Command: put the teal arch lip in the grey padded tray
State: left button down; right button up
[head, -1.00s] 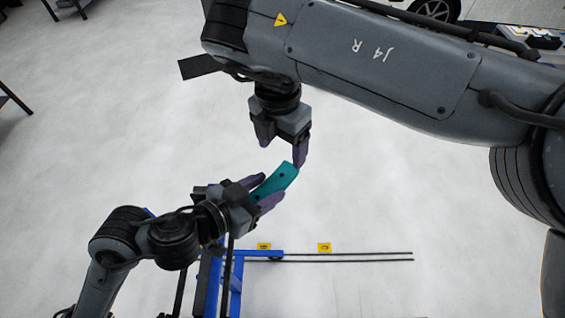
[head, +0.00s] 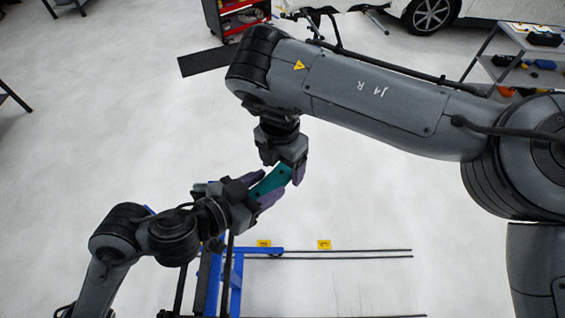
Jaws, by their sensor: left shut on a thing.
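The teal arch lip (head: 270,182) is a short curved teal piece held up in the air near the middle of the head view. My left gripper (head: 262,189) is shut on its lower left end. My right gripper (head: 284,169) comes down from above at the lip's upper right end. Its fingers are spread, with the end of the lip between or just behind them; I cannot tell whether they touch it. I cannot make out a grey padded tray in this view.
A blue frame (head: 236,268) with dark rails stands below my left gripper. A grey shelf cart (head: 520,62) with bins is at the upper right, near a white car (head: 385,8). A red tool cabinet (head: 240,17) is at the top. The floor between is open.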

pick_arm(q)
jog(key=shift+d, duration=0.1)
pick_arm(e)
jog(key=c, duration=1.2)
pick_arm(q)
jog(key=shift+c, duration=2.3)
grip_release()
jog(key=shift+o, duration=0.4)
jog(key=shift+r, duration=0.15)
